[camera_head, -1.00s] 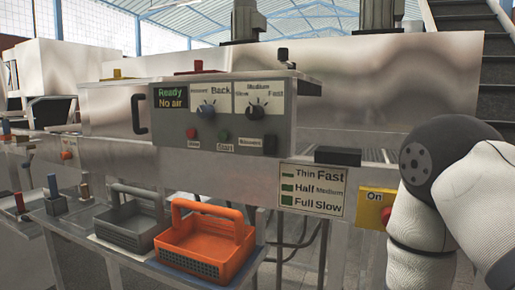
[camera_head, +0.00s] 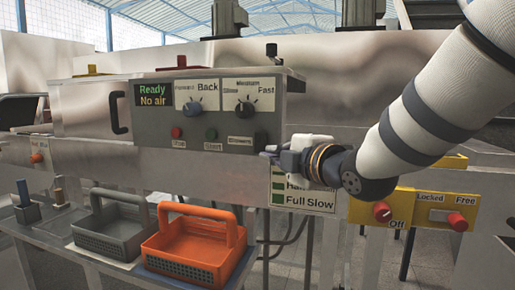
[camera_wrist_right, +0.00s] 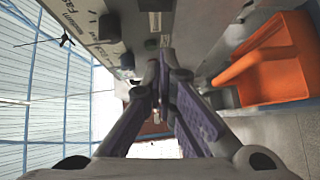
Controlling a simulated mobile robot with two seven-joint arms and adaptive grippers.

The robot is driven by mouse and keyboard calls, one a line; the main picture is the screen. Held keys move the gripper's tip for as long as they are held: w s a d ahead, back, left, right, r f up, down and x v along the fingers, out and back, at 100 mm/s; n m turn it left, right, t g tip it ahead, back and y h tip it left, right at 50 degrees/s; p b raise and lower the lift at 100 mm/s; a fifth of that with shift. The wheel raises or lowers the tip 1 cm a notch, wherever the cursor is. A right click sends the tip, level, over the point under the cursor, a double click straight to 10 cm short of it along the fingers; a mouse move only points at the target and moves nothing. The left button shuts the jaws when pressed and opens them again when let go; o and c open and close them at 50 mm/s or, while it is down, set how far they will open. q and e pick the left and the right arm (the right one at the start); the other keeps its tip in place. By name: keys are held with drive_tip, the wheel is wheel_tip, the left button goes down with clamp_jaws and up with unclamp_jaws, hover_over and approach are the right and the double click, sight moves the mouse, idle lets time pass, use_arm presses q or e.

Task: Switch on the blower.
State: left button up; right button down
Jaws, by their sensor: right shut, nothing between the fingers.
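The grey control panel (camera_head: 210,118) fills the middle of the head view. Its display (camera_head: 152,95) reads "Ready" and "No air". A label that seems to read "Blowers" (camera_head: 240,140) sits at the panel's lower right, with a dark switch (camera_head: 260,140) beside it. My right gripper (camera_head: 270,153) is shut and empty, with its fingertips just below and right of that switch. I cannot tell whether they touch it. In the right wrist view the closed fingers (camera_wrist_right: 167,56) point towards the panel's underside region. My left gripper is not in view.
A red button (camera_head: 176,132), a green button (camera_head: 211,134) and two dials are on the panel. An orange basket (camera_head: 200,250) and a grey basket (camera_head: 110,232) stand below. A yellow box (camera_head: 385,208) with a red knob is at lower right.

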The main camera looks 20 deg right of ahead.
approach(258, 147)
drive_tip(key=w+a, duration=0.2)
drive_tip(key=a, duration=0.3)
drive_tip(key=w, duration=0.1)
drive_tip(key=w+d, duration=0.1)
drive_tip(key=w, duration=0.1)
drive_tip(key=shift+w+d+f, duration=0.1)
drive_tip(key=shift+w+d, duration=0.05)
drive_tip(key=shift+d, duration=0.15)
drive_tip(key=shift+w+d, duration=0.25)
drive_tip(key=shift+w, duration=0.05)
